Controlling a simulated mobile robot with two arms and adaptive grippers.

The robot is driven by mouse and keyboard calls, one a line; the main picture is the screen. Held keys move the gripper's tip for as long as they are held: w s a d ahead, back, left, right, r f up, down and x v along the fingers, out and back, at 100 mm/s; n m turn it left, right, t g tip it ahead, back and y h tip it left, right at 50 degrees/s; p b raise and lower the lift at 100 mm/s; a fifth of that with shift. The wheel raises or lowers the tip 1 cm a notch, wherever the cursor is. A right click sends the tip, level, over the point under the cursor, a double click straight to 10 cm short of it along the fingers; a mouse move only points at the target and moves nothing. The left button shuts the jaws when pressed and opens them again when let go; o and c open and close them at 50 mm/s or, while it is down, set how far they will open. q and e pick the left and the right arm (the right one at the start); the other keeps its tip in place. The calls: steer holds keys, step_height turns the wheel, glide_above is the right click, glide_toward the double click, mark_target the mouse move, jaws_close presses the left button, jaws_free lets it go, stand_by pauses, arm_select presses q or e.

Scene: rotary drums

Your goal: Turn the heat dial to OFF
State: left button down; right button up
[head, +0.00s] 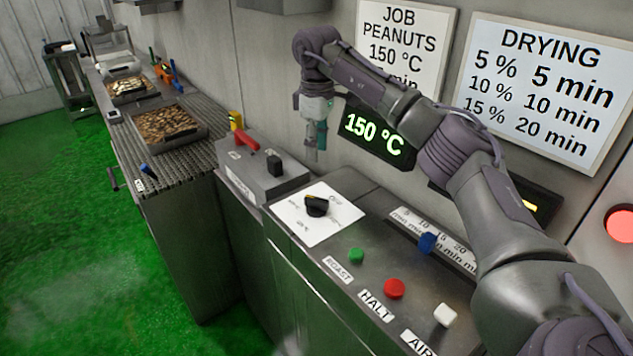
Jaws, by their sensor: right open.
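The heat dial, a black knob (316,206) with a yellowish mark on top, sits on a white plate (327,226) at the left end of the steel control panel. The plate's lettering is too small to read, so I cannot tell its setting. A green display (375,134) behind it reads 150 °C. My right gripper (314,152) points down near the wall, above and behind the dial and apart from it. It is open and nothing shows between its fingers. My left gripper is out of view.
The panel (385,245) also bears a green button (356,256), a red button (394,288), a white switch (445,315) and a blue knob (428,243). A box with a black knob (274,166) and a red lever (245,143) stands left. Trays (165,124) lie farther back.

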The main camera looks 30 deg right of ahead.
steer(key=p, duration=0.2)
glide_above(316, 198)
steer(key=f, duration=0.5)
steer(key=shift+s+f, duration=0.15)
steer(key=shift+s, duration=0.2)
steer(key=f, duration=0.2)
steer(key=f+p, duration=0.1)
steer(key=f, duration=0.1)
steer(key=shift+w+d, duration=0.15)
steer(key=shift+w, duration=0.1)
step_height(316, 198, down, 2)
steer(key=shift+f, duration=0.1)
steer(key=shift+f+p, duration=0.25)
steer(key=shift+p, duration=0.05)
steer(key=shift+f, duration=0.35)
steer(key=c, duration=0.4)
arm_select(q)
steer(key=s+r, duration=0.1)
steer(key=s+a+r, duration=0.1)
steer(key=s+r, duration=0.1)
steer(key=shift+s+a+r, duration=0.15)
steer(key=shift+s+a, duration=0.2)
arm_select(e)
jaws_close()
